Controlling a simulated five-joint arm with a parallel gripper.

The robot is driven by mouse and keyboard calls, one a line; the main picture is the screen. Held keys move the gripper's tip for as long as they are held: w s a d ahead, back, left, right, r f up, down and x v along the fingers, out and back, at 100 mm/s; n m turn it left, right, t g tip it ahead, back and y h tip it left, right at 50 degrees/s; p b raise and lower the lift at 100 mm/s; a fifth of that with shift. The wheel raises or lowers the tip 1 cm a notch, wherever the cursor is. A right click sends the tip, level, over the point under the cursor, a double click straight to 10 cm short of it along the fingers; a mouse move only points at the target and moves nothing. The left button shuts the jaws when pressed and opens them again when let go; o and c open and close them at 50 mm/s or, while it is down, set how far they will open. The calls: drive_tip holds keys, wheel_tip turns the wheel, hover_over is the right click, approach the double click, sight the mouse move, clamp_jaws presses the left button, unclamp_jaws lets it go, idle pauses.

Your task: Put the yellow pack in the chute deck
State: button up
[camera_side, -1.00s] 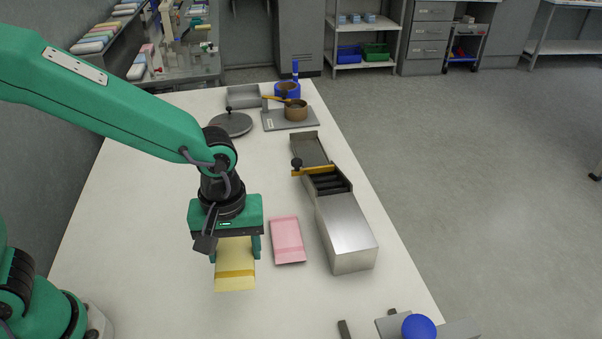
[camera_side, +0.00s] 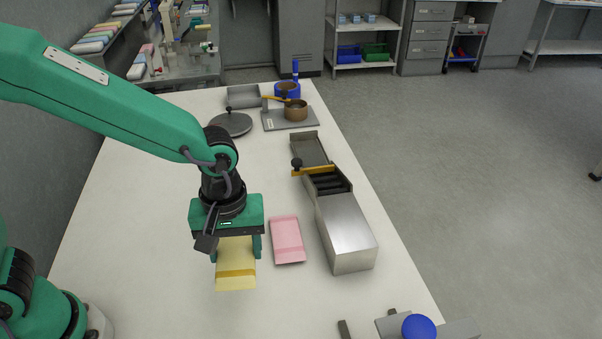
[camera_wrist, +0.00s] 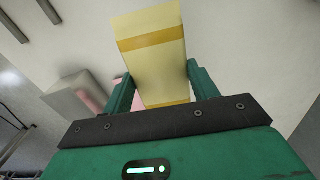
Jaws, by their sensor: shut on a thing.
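The yellow pack (camera_side: 236,273) is flat with a darker yellow band. My gripper (camera_side: 236,252) is shut on it, with one finger at each side edge. In the wrist view the yellow pack (camera_wrist: 155,65) stands out between the two green fingers of my gripper (camera_wrist: 158,82). In the side view I cannot tell for sure whether the pack touches the table. The chute deck is probably the grey sloped tray (camera_side: 309,149) at the far end of the steel wrapper housing (camera_side: 345,232), to the right of and beyond my gripper. The deck looks empty.
A pink pack (camera_side: 287,240) lies on the table between my gripper and the housing. A yellow bar (camera_side: 314,171) with a black knob crosses the wrapper by dark rollers. A round grey plate (camera_side: 231,124) and a brown roll (camera_side: 296,111) stand farther back. A blue ball knob (camera_side: 418,327) is at the front.

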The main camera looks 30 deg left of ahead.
wheel_tip(320, 180, up, 3)
drive_tip(key=n, duration=0.1)
hover_over(347, 223)
drive_tip(key=shift+r, duration=0.2)
idle(0.3)
drive_tip(key=shift+f, duration=0.25)
drive_tip(key=shift+a+f, duration=0.1)
drive_tip(key=shift+f, duration=1.6)
drive_tip(key=shift+f, duration=1.5)
idle(1.1)
drive_tip(key=o, duration=1)
drive_tip(key=o, duration=0.4)
drive_tip(key=shift+c, duration=0.2)
